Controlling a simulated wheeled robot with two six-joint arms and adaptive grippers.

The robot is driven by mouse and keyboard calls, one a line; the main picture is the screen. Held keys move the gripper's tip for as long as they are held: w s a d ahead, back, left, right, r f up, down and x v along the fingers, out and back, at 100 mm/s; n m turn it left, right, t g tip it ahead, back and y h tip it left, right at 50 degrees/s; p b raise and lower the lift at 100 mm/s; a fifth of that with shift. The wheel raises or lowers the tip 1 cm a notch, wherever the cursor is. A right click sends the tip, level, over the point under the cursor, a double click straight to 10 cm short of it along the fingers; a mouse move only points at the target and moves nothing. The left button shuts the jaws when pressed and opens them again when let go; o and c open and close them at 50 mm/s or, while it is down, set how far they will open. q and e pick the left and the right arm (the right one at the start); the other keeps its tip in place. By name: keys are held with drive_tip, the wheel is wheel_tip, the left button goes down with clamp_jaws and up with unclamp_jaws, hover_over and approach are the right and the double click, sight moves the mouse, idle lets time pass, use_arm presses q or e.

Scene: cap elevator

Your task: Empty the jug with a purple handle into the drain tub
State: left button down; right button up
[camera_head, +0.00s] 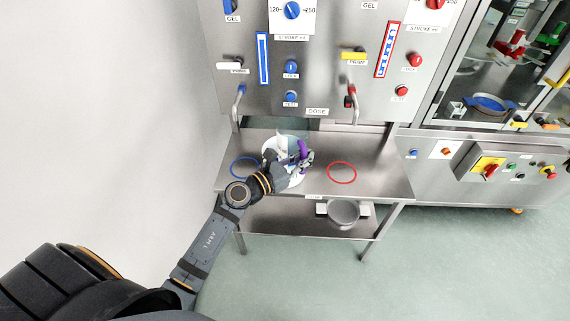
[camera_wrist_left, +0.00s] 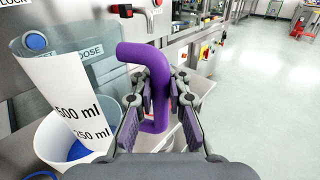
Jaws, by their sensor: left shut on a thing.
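The jug is clear with a white panel marked 500 ml and 250 ml (camera_wrist_left: 60,88), and its purple handle (camera_wrist_left: 152,62) stands between my left fingers in the left wrist view. In the head view its purple handle (camera_head: 303,150) shows beside my left gripper (camera_head: 296,160), which is shut on it. The jug is held over or close in front of a white tub (camera_head: 298,181) on the steel bench. The tub (camera_wrist_left: 45,138) shows below the jug in the wrist view, with a blue patch; I cannot tell whether that is liquid. My right gripper is out of view.
A blue ring (camera_head: 234,168) and a red ring (camera_head: 341,163) mark the bench (camera_head: 385,182). A grey bucket (camera_head: 343,214) stands on the lower shelf. Two spouts hang from the steel panel (camera_head: 320,75) above. The bench's right part is clear.

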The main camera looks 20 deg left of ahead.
use_arm(q)
drive_tip(key=s+r, duration=0.1)
drive_tip(key=s+d+p, duration=0.1)
drive_tip(key=s+r+p, duration=0.1)
drive_tip(key=s, duration=0.1)
drive_tip(key=shift+d+r, duration=0.25)
drive_tip(key=shift+r, duration=0.05)
